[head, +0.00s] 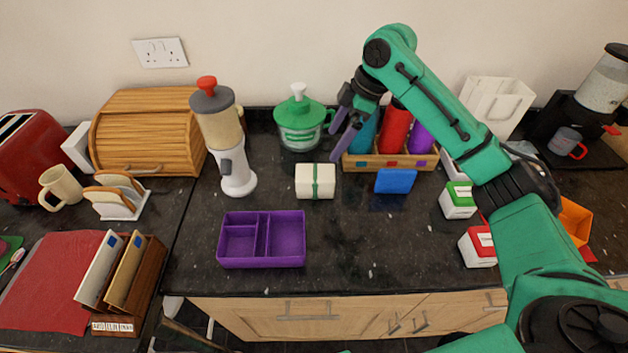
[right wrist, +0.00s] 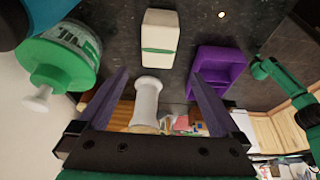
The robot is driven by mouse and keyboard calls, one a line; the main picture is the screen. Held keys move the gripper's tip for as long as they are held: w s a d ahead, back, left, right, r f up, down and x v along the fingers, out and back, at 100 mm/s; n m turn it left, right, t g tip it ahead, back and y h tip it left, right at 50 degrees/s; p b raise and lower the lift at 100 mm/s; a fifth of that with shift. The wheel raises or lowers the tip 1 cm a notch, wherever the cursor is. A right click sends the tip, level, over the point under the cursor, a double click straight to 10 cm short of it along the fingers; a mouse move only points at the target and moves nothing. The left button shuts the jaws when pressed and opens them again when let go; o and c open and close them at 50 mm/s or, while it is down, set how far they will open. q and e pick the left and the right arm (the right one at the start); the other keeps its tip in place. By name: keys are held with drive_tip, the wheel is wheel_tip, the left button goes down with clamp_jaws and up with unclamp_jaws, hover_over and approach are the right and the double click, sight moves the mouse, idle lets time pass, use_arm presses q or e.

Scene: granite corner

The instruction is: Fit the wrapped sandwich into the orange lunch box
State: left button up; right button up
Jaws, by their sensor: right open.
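The wrapped sandwich (head: 315,188), a cream block with a green band, lies on the dark counter behind the purple box. It also shows in the right wrist view (right wrist: 160,32), beyond my fingertips. An orange open box (head: 575,222), which looks like the orange lunch box, is at the far right, partly hidden behind my right arm. My right gripper (head: 338,139) is open and empty, above the counter to the right of and behind the sandwich, apart from it; its fingers also show in the right wrist view (right wrist: 160,80). My left gripper is not in view.
A purple divided box (head: 262,212) stands in front of the sandwich. Around it are a blender (head: 232,165), a green-lidded jar (head: 300,125), a wooden bottle crate (head: 390,161), a blue box (head: 395,181) and white boxes (head: 458,202) (head: 478,247). The counter's front middle is clear.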

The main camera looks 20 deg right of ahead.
sight(317, 172)
drive_tip(key=p+x, duration=0.4)
drive_tip(key=x, duration=0.7)
drive_tip(key=shift+w+d+f, duration=0.1)
drive_tip(key=shift+d, duration=0.05)
drive_tip(key=shift+w+f, duration=0.1)
drive_tip(key=shift+f, duration=0.25)
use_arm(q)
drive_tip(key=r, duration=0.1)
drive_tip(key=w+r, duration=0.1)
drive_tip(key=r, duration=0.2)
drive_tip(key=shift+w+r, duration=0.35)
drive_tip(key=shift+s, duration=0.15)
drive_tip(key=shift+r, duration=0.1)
use_arm(e)
drive_tip(key=shift+f, duration=0.2)
drive_tip(key=c, duration=1.3)
